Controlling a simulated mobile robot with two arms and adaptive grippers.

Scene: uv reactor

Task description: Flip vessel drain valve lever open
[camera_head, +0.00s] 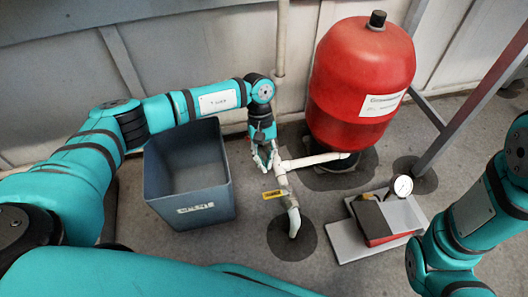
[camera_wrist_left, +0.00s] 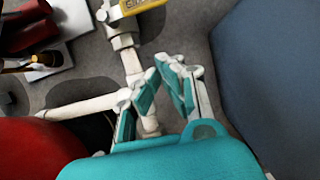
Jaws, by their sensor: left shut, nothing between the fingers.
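The red vessel (camera_head: 362,75) stands upright against the wall, with a white pipe (camera_head: 318,160) running from its base to a vertical pipe. The drain valve (camera_head: 283,181) sits on that vertical pipe, with its yellow lever (camera_head: 272,194) sticking out to the left. In the left wrist view the yellow lever (camera_wrist_left: 140,7) is partly cut off at the top edge, beside the metal valve body (camera_wrist_left: 121,37). My left gripper (camera_head: 267,168) is shut and empty, pointing down just above and left of the valve, apart from the lever. My right gripper is out of view.
A dark blue bin (camera_head: 190,180) stands close to the left of the valve. A pale plate with a red block and a gauge (camera_head: 402,186) lies to the right. A dark round floor patch (camera_head: 305,245) lies around the lower pipe end. A slanted metal post (camera_head: 470,95) stands at right.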

